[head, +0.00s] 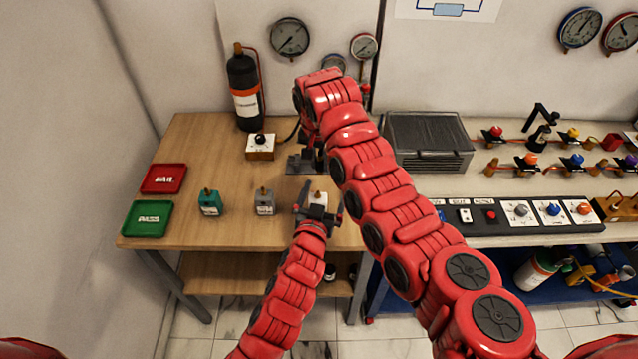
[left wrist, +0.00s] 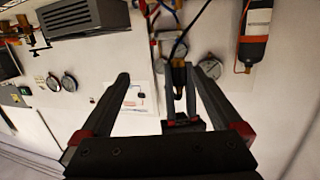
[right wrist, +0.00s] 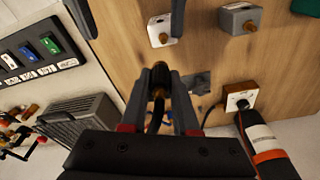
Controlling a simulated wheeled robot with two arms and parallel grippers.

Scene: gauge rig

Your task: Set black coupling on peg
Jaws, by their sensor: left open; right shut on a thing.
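The black coupling (right wrist: 158,82), with a brass-coloured part, sits between the fingers of my right gripper (right wrist: 160,75) in the right wrist view. My right gripper is shut on it, above the table. A grey plate-like fixture (right wrist: 198,82) lies beyond it; in the head view a dark fixture (head: 298,162) stands below the end of my right arm. I cannot make out the peg, nor whether the coupling touches it. My left gripper (head: 319,200) is open near a white block at the table's front; its spread fingers (left wrist: 163,78) show in the left wrist view.
Teal (head: 209,203) and grey (head: 264,202) blocks stand on the wooden table. A red tray (head: 163,168), a green tray (head: 147,231), a black-knobbed box (head: 260,154) and a black bottle (head: 244,80) are also there. A grey ribbed case (head: 428,140) stands right of my right arm.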

